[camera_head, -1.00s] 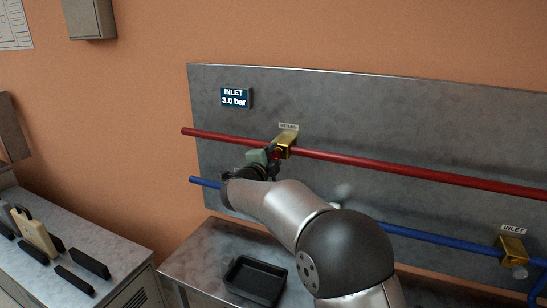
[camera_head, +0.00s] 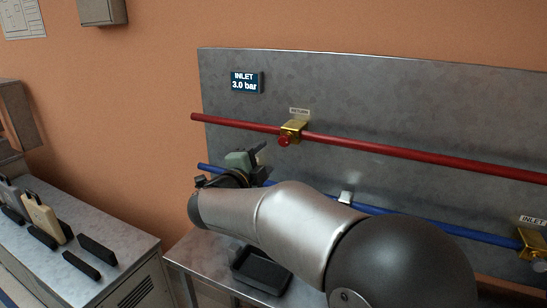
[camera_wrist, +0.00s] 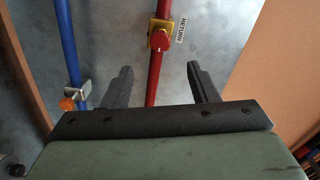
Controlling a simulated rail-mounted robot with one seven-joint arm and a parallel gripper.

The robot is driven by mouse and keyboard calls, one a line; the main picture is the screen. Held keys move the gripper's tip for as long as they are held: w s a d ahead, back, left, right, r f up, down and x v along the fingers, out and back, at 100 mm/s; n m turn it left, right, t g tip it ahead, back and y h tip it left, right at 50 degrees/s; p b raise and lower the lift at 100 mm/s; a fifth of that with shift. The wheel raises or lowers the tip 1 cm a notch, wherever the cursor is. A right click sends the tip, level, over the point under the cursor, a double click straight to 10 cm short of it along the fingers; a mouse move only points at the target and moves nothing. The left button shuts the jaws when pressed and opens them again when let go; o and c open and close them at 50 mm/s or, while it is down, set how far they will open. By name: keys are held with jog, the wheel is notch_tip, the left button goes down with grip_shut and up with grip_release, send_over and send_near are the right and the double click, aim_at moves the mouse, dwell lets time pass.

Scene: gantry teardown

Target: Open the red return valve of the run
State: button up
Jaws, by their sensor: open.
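The return valve (camera_head: 293,130) is a brass body on the red pipe (camera_head: 400,153), under a RETURN label (camera_head: 299,112). Its red knob (camera_head: 284,141) faces out from the panel; I cannot tell its turn position. In the wrist view the red knob (camera_wrist: 160,40) shows beyond the fingertips, roughly centred between them. My gripper (camera_wrist: 160,70) is open and empty, with one finger on each side of the red pipe's line. In the head view my gripper (camera_head: 262,160) is left of and below the valve, apart from it.
A blue pipe (camera_head: 430,222) runs below the red one, with a bracket (camera_wrist: 77,92) and orange knob (camera_wrist: 67,104) in the wrist view. The INLET display (camera_head: 244,82) reads 3.0 bar. A brass inlet valve (camera_head: 532,241) is at right. A black tray (camera_head: 262,270) lies below.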

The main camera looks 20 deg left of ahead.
jog(key=shift+s+a+b, duration=0.15)
jog(key=shift+s+b, duration=0.25)
jog(key=shift+s, duration=1.8)
